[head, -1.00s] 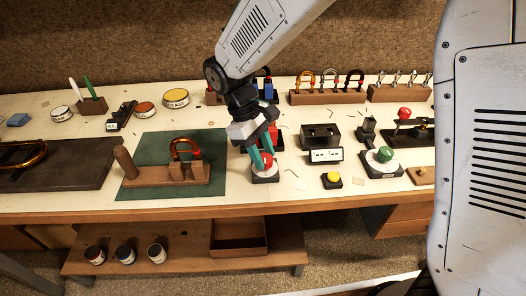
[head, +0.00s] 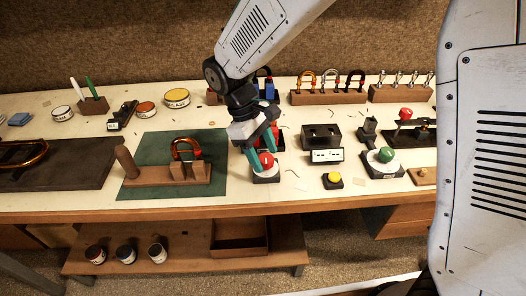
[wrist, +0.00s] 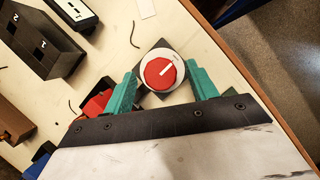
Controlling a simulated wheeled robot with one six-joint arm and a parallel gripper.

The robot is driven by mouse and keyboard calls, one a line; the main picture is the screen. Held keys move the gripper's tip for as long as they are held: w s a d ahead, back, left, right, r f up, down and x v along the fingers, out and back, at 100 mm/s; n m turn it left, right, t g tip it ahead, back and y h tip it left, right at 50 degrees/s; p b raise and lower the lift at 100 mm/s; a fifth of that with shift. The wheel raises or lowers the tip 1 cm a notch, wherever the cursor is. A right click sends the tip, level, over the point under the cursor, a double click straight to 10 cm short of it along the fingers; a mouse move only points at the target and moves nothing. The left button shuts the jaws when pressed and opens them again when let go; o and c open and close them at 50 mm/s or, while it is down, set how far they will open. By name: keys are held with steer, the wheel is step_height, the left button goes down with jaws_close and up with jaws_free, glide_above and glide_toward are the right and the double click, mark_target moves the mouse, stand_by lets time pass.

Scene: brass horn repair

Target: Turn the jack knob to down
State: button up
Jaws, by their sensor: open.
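A red round knob (head: 266,160) with a white pointer line sits on a dark square base near the table's front edge. In the wrist view the red knob (wrist: 160,73) is ringed by a white dial, and its line points toward the upper right. My gripper (head: 265,158) is over it. Its teal fingers stand open, one on each side of the knob, and the wrist view (wrist: 161,75) shows gaps between them and the knob. A green knob (head: 386,155) on a white dial stands farther right. No readable label tells which is the jack knob.
A yellow button (head: 333,180) and a small panel (head: 327,155) are to the right of my gripper. A wooden stand (head: 168,175) with a brass crook is on the green mat (head: 216,148) to the left. A red bin (wrist: 95,106) lies close to the left finger.

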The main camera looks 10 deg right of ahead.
mark_target(262, 161)
steer(key=v, duration=0.7)
steer(key=shift+a+r, duration=0.2)
steer(key=shift+r, duration=0.1)
steer(key=shift+w, duration=0.1)
steer(key=s, duration=0.1)
steer(key=s+d+m, duration=0.1)
steer(key=s+d, duration=0.1)
steer(key=shift+f, duration=0.3)
steer(key=s+d+r+m+t+y, duration=0.1)
steer(key=s+d+r+m, duration=0.3)
steer(key=s+d, duration=0.5)
steer(key=s+d+r+m+t+y, duration=0.2)
steer(key=s+d+m, duration=0.4)
steer(key=s+d, duration=0.4)
step_height(262, 161, up, 2)
steer(key=d+t, duration=0.1)
steer(key=d, duration=0.1)
steer(key=shift+d+y, duration=0.3)
steer(key=shift+d, duration=0.1)
